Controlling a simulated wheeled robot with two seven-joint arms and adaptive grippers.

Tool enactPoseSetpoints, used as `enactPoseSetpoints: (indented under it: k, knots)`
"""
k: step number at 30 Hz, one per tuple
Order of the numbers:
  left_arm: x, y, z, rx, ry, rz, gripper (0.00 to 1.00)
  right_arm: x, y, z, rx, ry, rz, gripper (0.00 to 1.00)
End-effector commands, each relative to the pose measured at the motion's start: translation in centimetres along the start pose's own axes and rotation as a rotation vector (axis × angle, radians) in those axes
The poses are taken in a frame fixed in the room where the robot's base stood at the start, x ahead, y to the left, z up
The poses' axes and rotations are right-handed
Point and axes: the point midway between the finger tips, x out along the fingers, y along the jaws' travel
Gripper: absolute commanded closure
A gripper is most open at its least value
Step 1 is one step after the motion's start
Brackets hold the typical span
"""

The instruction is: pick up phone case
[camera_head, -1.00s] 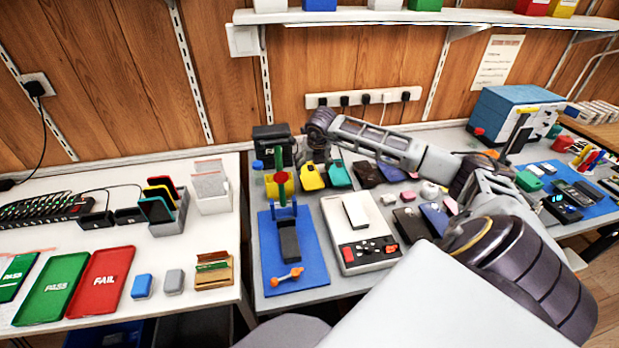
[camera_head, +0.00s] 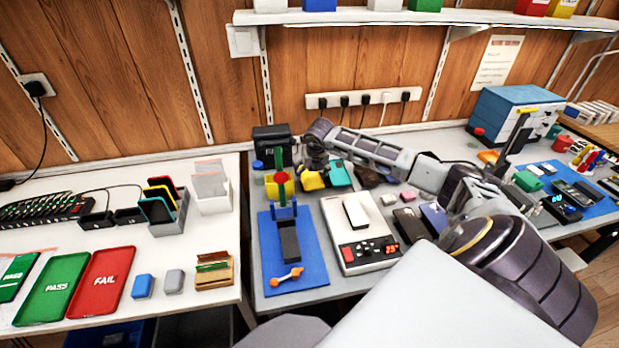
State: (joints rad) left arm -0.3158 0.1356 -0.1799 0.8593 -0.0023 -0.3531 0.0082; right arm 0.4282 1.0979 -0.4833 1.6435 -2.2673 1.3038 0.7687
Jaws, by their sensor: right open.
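Phone-case-like pieces lie at the back of the grey bench: a yellow one (camera_head: 312,181), a teal one (camera_head: 338,174) and a dark brown one (camera_head: 368,177). My right arm reaches in from the lower right. Its gripper (camera_head: 310,165) is open and points down just above the yellow piece, partly covering it. I cannot tell whether it touches it. The gripper seems empty. My left gripper is out of view.
A blue mat (camera_head: 310,262) with a clamp stand and a white scale (camera_head: 375,262) lie in front. A grey rack (camera_head: 168,226) of coloured cases and green and red trays (camera_head: 100,280) are on the left table. My arm hides part of the bench.

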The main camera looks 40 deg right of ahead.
Motion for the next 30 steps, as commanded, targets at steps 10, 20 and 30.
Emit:
enactPoseSetpoints:
  k: [10,20,30]
  knots:
    - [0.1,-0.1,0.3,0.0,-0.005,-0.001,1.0,2.5,0.0,0.0,0.0,0.0,0.0,0.19]
    - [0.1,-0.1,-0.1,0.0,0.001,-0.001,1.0,2.5,0.0,0.0,0.0,0.0,0.0,0.19]
    - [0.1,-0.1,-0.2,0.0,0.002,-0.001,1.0,2.5,0.0,0.0,0.0,0.0,0.0,0.47]
